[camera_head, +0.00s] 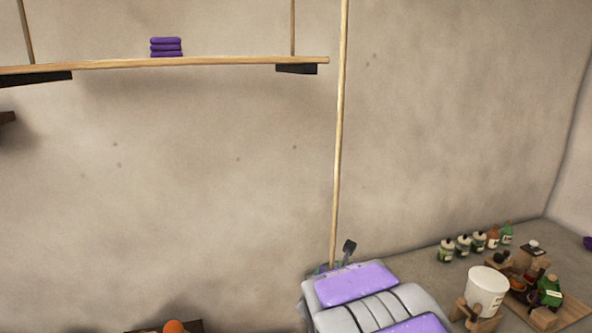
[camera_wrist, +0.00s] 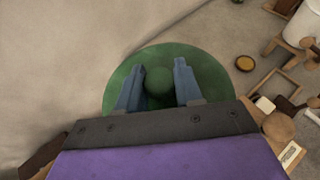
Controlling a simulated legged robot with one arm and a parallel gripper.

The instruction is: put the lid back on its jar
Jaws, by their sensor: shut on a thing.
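A round green lid (camera_wrist: 205,85) with a ball-shaped knob (camera_wrist: 158,80) shows in the wrist view. My gripper (camera_wrist: 159,66) is shut on the lid, with its blue-grey fingers on either side of the knob. The lid hides what lies under it, and I cannot tell whether a jar is there or how high the lid is. In the head view my arm covers the bottom centre, and the lid and gripper are not seen. No jar is clearly identifiable as the lid's own.
In the head view a white bucket (camera_head: 486,290) and a wooden tray (camera_head: 572,312) with bottles stand at lower right, with several small bottles (camera_head: 464,245) behind. A small round yellow-brown dish (camera_wrist: 244,63) lies right of the lid. A shelf (camera_head: 220,62) hangs on the wall.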

